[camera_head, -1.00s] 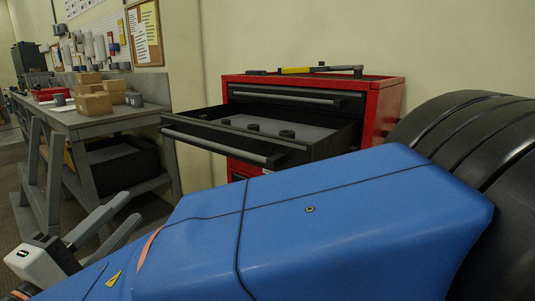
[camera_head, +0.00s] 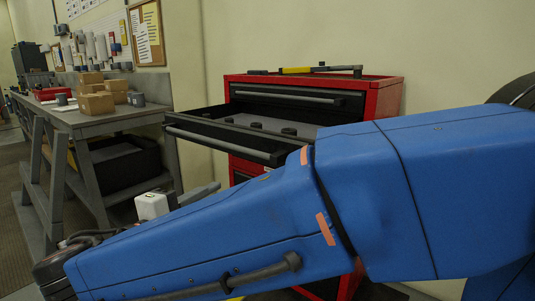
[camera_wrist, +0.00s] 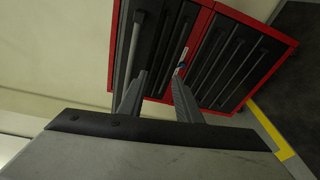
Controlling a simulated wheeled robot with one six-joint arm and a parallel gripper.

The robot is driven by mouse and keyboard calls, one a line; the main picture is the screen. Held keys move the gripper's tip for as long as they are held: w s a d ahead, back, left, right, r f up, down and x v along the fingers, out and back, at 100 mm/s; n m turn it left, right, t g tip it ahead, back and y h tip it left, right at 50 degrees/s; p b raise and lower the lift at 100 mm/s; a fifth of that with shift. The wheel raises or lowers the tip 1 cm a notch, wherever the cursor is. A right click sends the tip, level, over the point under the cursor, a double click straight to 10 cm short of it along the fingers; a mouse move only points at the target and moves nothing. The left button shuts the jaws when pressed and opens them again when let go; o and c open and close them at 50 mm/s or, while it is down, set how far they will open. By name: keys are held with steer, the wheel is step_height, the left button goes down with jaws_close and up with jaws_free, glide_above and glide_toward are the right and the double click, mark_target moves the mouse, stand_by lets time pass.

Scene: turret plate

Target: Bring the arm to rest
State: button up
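My gripper (camera_wrist: 157,88) shows in the wrist view with its two fingers apart and nothing between them. Beyond the fingers is the front of the red tool cabinet (camera_wrist: 268,32), seen turned on its side. In the head view my blue arm reaches across the lower right and front. My gripper's pale body (camera_head: 154,205) and a grey finger show behind the arm, low and left of the cabinet. Most of the gripper is hidden there.
The cabinet's upper drawer (camera_head: 222,138) is pulled out, with several dark round parts inside. A yellow-and-black tool (camera_head: 303,69) lies on the cabinet top. A grey workbench (camera_head: 100,122) with cardboard boxes (camera_head: 96,103) stands at left. A yellow floor line (camera_wrist: 270,132) shows beside the cabinet.

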steer(key=w+d+f+m+g, duration=0.1)
steer(key=d+f+m+g, duration=0.3)
steer(key=d, duration=1.1)
steer(key=w+d+f+m+g, duration=0.1)
steer(key=d+f+g, duration=0.45)
steer(key=d, duration=0.85)
steer(key=s+d+f+m+y, duration=0.8)
steer(key=s+d+f+m, duration=0.1)
steer(key=s, duration=0.4)
steer(key=shift+s+d+f+g, duration=0.25)
steer(key=shift+d+f+g, duration=0.15)
steer(key=shift+d, duration=0.9)
steer(key=shift+d, duration=0.1)
